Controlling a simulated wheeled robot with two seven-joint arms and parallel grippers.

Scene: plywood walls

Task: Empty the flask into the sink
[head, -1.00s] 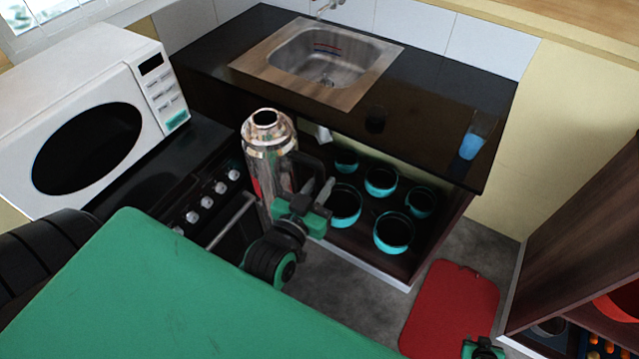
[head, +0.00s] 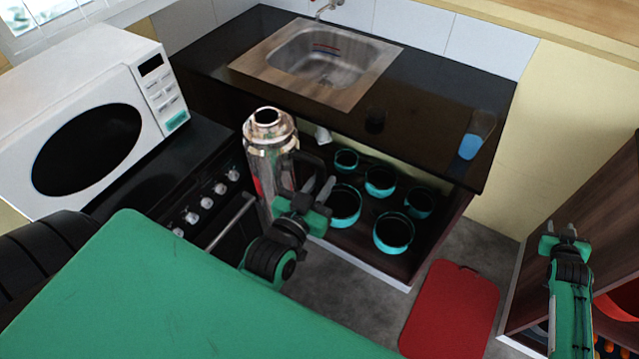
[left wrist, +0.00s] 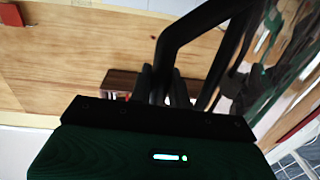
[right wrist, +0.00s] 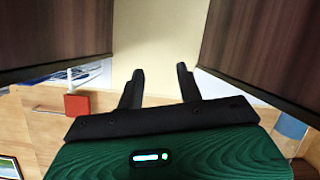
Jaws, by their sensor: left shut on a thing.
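The shiny metal flask (head: 270,155) stands upright in the head view, with its open mouth on top and a dark handle on its right side. My left gripper (head: 318,190) is shut on the flask's handle; the dark handle (left wrist: 190,40) also shows between the fingers in the left wrist view. The steel sink (head: 325,62) is set in the black counter, beyond and to the right of the flask. My right gripper (head: 563,232) is open and empty at the right, and its spread fingers (right wrist: 160,85) show in the right wrist view. The flask's contents are hidden.
A white microwave (head: 95,110) stands at the left. Several teal-rimmed pots (head: 393,232) sit on the shelf below. A red board (head: 450,310) lies at the lower right.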

